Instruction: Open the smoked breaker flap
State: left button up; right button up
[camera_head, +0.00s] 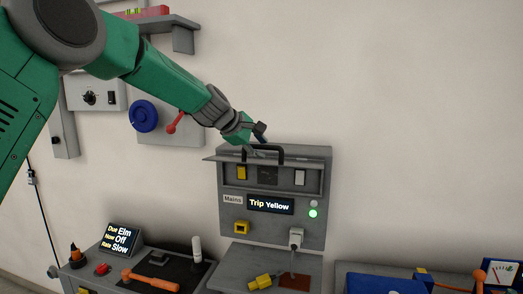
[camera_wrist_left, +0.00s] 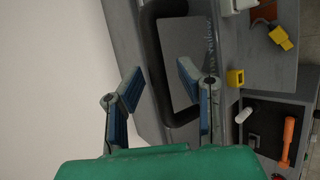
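The smoked breaker flap (camera_head: 222,159) on the wall panel shows nearly edge-on in the head view, standing out from the panel top. Its black handle (camera_head: 277,148) is on it. Below the flap, a yellow switch (camera_head: 241,172) and a white switch (camera_head: 299,177) are uncovered. My left gripper (camera_head: 259,145) is at the handle. In the left wrist view its two fingers (camera_wrist_left: 158,80) are apart, with the bar of the handle (camera_wrist_left: 152,45) between or just beyond their tips; contact is unclear. My right gripper is not in view.
The panel's display (camera_head: 270,205) reads "Trip Yellow", with a lit green lamp (camera_head: 313,213) beside it. A bench below holds an orange hammer (camera_head: 150,281) and a yellow plug (camera_head: 259,282). A blue wheel (camera_head: 144,116) and red lever (camera_head: 175,123) are left. The wall to the right is clear.

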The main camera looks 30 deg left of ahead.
pick_arm(q)
jog(key=v, duration=1.1)
jog(key=shift+s+a, duration=0.25)
jog(key=shift+d+r, duration=0.1)
jog(key=shift+d, duration=0.1)
